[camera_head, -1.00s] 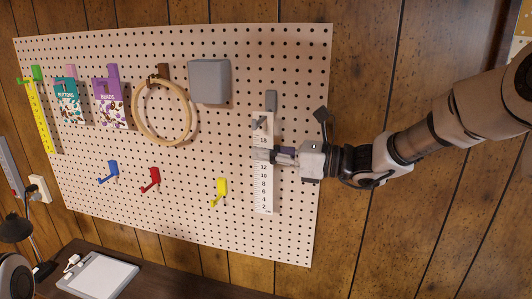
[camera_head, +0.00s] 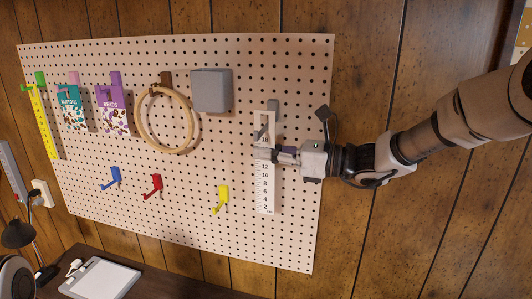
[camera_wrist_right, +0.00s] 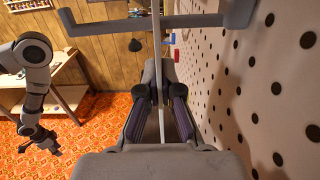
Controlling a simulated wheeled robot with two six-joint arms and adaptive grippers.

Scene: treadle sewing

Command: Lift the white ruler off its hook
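The white ruler (camera_head: 264,190) hangs upright in front of the pegboard, its numbers facing out. The grey hook (camera_head: 272,106) is at its top, its arm crossing the ruler's upper part. I cannot tell whether the ruler is clear of the hook's tip. My right gripper (camera_head: 274,154) comes from the right and is shut on the ruler above its middle, hiding part of it. In the right wrist view the ruler (camera_wrist_right: 160,112) shows edge-on between the fingers, with the grey hook or its arm beyond. My left gripper (camera_wrist_right: 45,142) hangs low there, too small to read.
The pegboard (camera_head: 120,215) also holds a yellow ruler (camera_head: 44,128), two packets, a wooden hoop (camera_head: 140,132), a grey box (camera_head: 211,90) and empty blue, red and yellow (camera_head: 221,198) hooks. A dark desk (camera_head: 160,287) with a white tablet is below.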

